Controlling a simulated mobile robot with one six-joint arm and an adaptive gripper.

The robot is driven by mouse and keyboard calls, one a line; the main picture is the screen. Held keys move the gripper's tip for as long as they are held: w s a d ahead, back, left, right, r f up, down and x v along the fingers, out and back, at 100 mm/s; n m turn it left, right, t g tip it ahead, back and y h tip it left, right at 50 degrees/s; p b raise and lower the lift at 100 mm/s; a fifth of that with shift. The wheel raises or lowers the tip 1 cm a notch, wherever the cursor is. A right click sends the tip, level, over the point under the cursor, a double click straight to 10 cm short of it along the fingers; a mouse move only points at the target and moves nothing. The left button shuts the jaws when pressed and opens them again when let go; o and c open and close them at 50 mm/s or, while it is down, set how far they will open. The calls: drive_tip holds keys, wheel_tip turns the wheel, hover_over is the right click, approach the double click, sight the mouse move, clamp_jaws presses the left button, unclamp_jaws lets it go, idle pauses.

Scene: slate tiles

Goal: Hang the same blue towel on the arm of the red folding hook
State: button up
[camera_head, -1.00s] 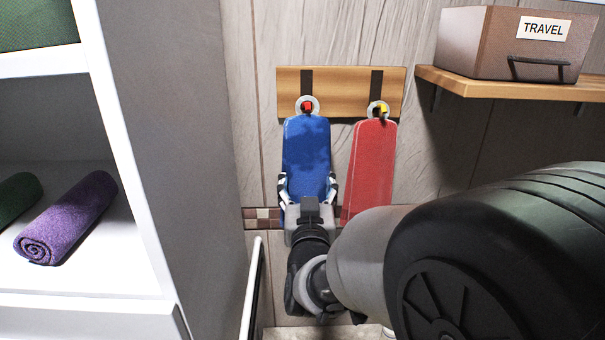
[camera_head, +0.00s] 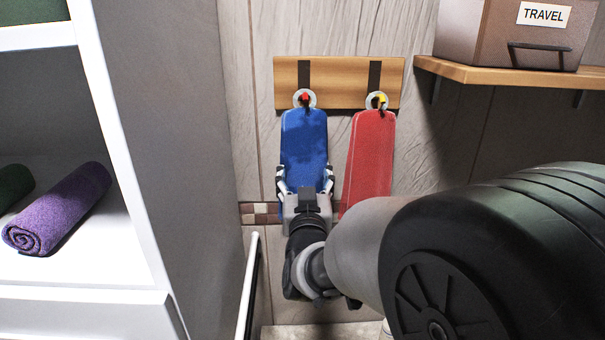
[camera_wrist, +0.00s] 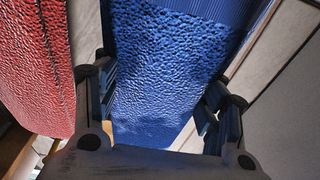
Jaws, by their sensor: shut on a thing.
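The blue towel (camera_head: 304,140) hangs flat against the wall in the head view, its top at the red folding hook (camera_head: 305,97) on the left of the wooden board. The hook's red tip shows just above the towel; whether the towel's loop is fully around the arm is too small to tell. My gripper (camera_head: 305,182) is shut on the towel, one finger at each side edge of its lower half. In the wrist view the towel (camera_wrist: 170,75) fills the middle between the two fingers.
A red towel (camera_head: 368,155) hangs just right, at the yellow-tipped hook (camera_head: 378,99). The wooden board (camera_head: 340,82) carries both hooks. A shelf (camera_head: 480,78) with a TRAVEL box (camera_head: 480,35) is at right. A white cabinet (camera_head: 130,200) with a rolled purple towel (camera_head: 60,205) is at left.

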drive_tip(key=o, duration=1.2)
drive_tip(key=s, duration=0.4)
drive_tip(key=s+f, duration=0.1)
drive_tip(key=s, duration=0.2)
drive_tip(key=s+d+f+g+b, duration=0.4)
drive_tip(key=s+f, duration=0.3)
drive_tip(key=s, duration=0.3)
drive_tip(key=s+d+f+g+b, duration=0.3)
drive_tip(key=s+f+g, duration=0.3)
drive_tip(key=s+f, duration=0.2)
drive_tip(key=s+d+f+g+b, duration=0.4)
drive_tip(key=s+f, duration=0.3)
drive_tip(key=s, duration=0.5)
drive_tip(key=shift+s+d+f+g+b, duration=0.1)
drive_tip(key=shift+d+f+g+b, duration=0.25)
drive_tip(key=shift+g, duration=0.15)
